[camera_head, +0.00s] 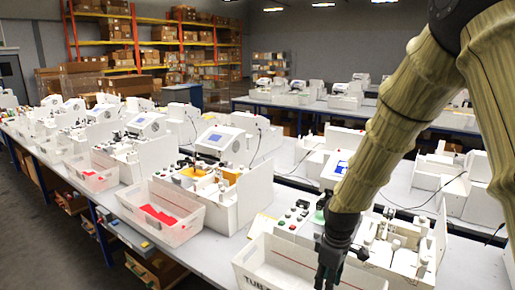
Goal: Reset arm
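My arm comes down from the upper right of the head view, covered in a yellowish sleeve. My gripper (329,268) is black and points down at the bottom of the picture, over or in front of a white tub (262,272) with partly cut-off lettering on its front. The fingertips lie near the lower picture edge, and I cannot tell whether they are open or shut. No object shows clearly between them. Behind the gripper stands a white pen plotter machine (405,245) with a control panel (297,217) bearing buttons, partly hidden by my arm.
A neighbouring white machine (250,195) with a screen stands to the left. In front of it is a white bin (160,222) holding red pieces. Several similar machines line the long tables. Shelves with cardboard boxes (115,32) stand at the back. The left floor (35,250) is partly clear.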

